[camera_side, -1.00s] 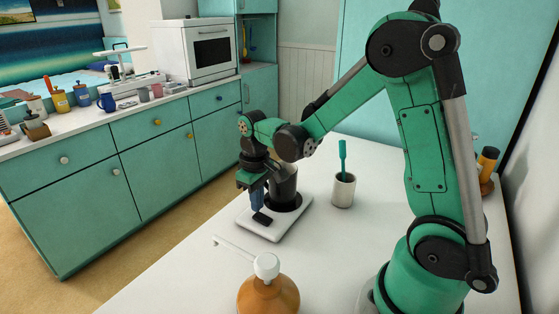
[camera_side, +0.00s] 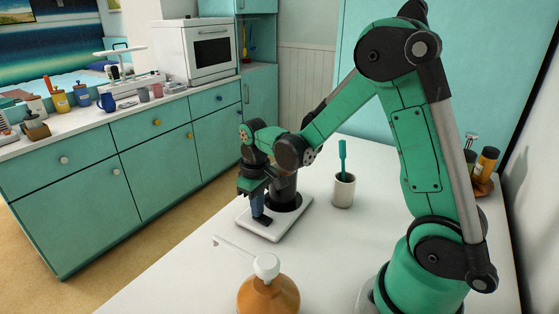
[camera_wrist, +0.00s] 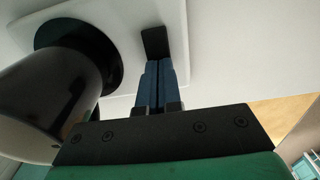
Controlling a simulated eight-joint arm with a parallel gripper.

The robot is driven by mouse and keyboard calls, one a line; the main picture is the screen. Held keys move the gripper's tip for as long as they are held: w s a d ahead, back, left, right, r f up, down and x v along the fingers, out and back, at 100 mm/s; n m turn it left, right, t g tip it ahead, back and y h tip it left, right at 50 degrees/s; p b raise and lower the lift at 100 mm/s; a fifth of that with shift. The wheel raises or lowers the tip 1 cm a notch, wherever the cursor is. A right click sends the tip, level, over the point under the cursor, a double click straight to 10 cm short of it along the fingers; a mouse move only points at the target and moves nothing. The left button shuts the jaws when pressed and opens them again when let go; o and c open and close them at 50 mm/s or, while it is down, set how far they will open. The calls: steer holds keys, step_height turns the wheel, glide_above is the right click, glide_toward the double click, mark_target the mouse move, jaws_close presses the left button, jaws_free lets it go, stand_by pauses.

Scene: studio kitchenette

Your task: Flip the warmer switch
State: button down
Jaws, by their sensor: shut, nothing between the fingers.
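The warmer (camera_side: 288,224) is a white plate with a dark round pad, on the white counter. A dark mug (camera_side: 285,186) stands on the pad, partly behind my gripper; it also shows large in the wrist view (camera_wrist: 52,98). The black switch (camera_side: 263,221) is at the plate's near end, and it also shows in the wrist view (camera_wrist: 154,41). My gripper (camera_side: 259,214) points down over the switch, with its blue fingers together and empty. In the wrist view the fingertips (camera_wrist: 159,62) overlap the switch's lower edge; I cannot tell whether they touch it.
A white cup (camera_side: 343,191) with a green-handled utensil stands right of the warmer. An amber pump bottle (camera_side: 268,296) stands at the front, its spout reaching left. A holder with orange-capped bottles (camera_side: 487,162) is at the far right. Counter between warmer and bottle is clear.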

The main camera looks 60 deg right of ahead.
steer(key=shift+f, duration=0.15)
steer(key=shift+r, duration=3.5)
steer(key=shift+s+a+r, duration=0.15)
steer(key=shift+a+r, duration=0.15)
steer(key=s+a+r+t, duration=0.3)
steer(key=s+a+t, duration=0.2)
steer(key=a+t, duration=0.1)
steer(key=shift+s+a+r+t, duration=0.25)
steer(key=shift+r+t, duration=0.05)
steer(key=shift+t, duration=0.2)
